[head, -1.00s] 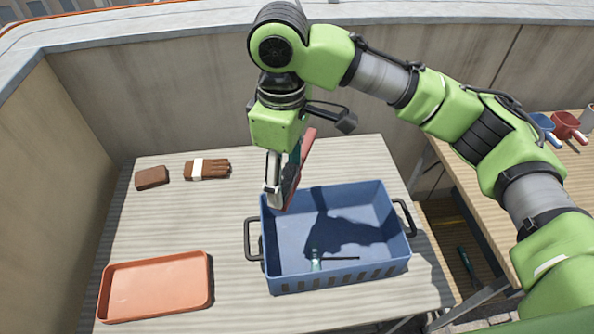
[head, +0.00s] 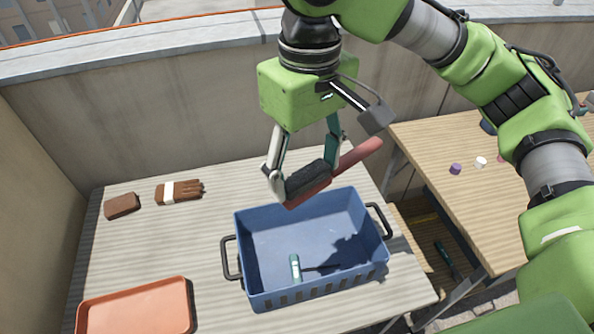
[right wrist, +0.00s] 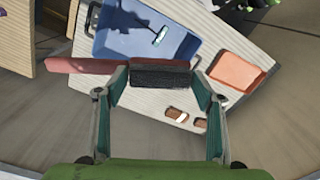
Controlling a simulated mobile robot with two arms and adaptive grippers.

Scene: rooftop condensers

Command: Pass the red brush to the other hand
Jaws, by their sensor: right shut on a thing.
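The red brush (head: 331,174) has a red handle and dark bristles. My right gripper (head: 306,180) is shut on it and holds it in the air above the back of the blue crate (head: 246,285). In the head view its handle points up and to the right, and its bristle end sits between the fingers. In the right wrist view the red brush (right wrist: 90,66) spans the fingertips of my right gripper (right wrist: 160,76), with the handle out to the left. My left gripper is not in either view.
The blue crate stands on a slatted table with a teal-handled tool (head: 295,267) inside. A wooden bench (head: 440,160) stands at right, with small items.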

